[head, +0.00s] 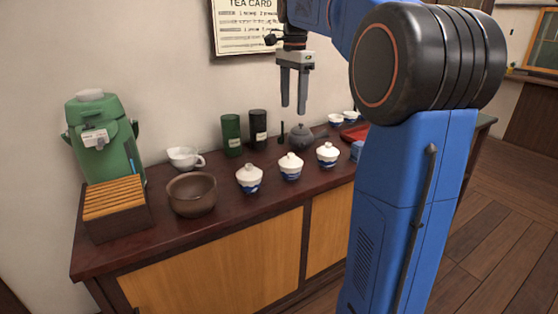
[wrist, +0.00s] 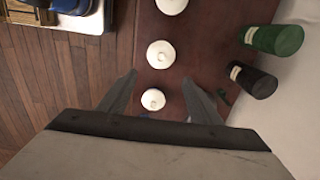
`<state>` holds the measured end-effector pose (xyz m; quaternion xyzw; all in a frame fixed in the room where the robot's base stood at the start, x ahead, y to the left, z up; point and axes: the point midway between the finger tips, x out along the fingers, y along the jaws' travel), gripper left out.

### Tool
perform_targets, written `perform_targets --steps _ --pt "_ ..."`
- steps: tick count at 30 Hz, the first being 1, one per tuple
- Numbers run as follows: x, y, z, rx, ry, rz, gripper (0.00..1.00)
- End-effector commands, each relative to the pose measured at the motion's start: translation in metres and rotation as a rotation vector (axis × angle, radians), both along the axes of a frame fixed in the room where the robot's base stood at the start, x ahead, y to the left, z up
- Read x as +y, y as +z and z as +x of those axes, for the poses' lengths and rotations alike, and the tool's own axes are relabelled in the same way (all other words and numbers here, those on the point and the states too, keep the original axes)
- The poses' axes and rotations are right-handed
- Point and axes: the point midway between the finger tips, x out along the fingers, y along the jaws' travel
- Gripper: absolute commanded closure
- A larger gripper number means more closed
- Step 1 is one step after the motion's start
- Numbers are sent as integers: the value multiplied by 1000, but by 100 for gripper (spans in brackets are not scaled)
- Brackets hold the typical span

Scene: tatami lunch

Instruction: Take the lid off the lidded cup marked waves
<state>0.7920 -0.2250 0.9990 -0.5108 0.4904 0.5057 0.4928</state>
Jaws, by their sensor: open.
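Three white cups with blue decoration and white knobbed lids stand in a row on the cabinet: a left cup (head: 249,180), a middle cup (head: 290,168) and a right cup (head: 327,155). The markings are too small to tell which one has waves. My gripper (head: 293,106) is open and empty, pointing down, high above the cabinet top. In the wrist view, the lids show from above: left (wrist: 171,5), middle (wrist: 161,54) and right (wrist: 153,99). The right lid appears between my open fingers (wrist: 159,80), well below them.
A green canister (head: 231,136), a black canister (head: 258,130) and a dark teapot (head: 301,137) stand behind the cups. A brown bowl (head: 191,195), white spouted cup (head: 185,158), slatted box (head: 115,208) and green dispenser (head: 100,135) are left. A red tray (head: 354,132) is right.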

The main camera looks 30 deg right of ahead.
Motion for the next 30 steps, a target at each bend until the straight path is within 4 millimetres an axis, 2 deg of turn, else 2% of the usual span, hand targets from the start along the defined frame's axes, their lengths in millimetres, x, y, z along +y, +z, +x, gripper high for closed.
perform_targets --steps 5,21,24,30 --pt "-5 -5 5 10 -33 3 41" --pt "-4 -96 4 11 -31 4 41" --pt "-4 -109 4 11 -31 3 41" --pt "-4 -121 4 9 -31 3 41"
